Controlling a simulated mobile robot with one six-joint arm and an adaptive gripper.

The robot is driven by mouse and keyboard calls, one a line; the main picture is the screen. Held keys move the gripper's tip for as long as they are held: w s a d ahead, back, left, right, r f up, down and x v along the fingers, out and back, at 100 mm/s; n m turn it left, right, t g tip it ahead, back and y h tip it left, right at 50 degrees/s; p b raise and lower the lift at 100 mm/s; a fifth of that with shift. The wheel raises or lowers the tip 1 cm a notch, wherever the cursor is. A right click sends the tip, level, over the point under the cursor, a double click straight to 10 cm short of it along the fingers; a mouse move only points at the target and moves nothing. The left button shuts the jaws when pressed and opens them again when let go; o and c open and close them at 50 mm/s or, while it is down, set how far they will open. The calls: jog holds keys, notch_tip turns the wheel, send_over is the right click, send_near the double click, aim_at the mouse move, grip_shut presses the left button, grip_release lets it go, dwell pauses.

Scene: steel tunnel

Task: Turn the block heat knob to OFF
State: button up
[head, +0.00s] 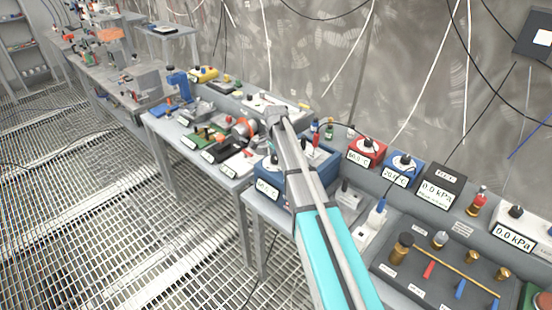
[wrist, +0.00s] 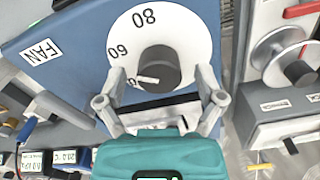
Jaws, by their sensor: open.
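In the wrist view a black knob (wrist: 152,68) with a white pointer line sits at the centre of a white round dial (wrist: 185,30) on a blue box (wrist: 85,35). The dial shows 80 and 60, and a partly covered number near the pointer. No OFF mark is readable. My gripper (wrist: 160,82) is open, with one finger on each side of the knob in this view; I cannot tell whether they touch it. In the head view the blue box (head: 296,190) is partly behind my arm, and my gripper is not clearly visible.
A grey device with a round metal dial (wrist: 280,58) stands close on the right. In the head view a red box (head: 367,150) and another blue box (head: 403,166) stand behind, with cables hanging along the wall.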

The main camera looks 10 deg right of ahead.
jog(key=c, duration=1.1)
jog(key=shift+c, duration=0.2)
jog(key=shift+n, duration=0.3)
jog(key=n, duration=1.7)
jog(key=shift+a+n, duration=0.1)
jog(key=shift+n, duration=0.2)
jog(key=n, duration=0.5)
jog(key=shift+n, duration=0.4)
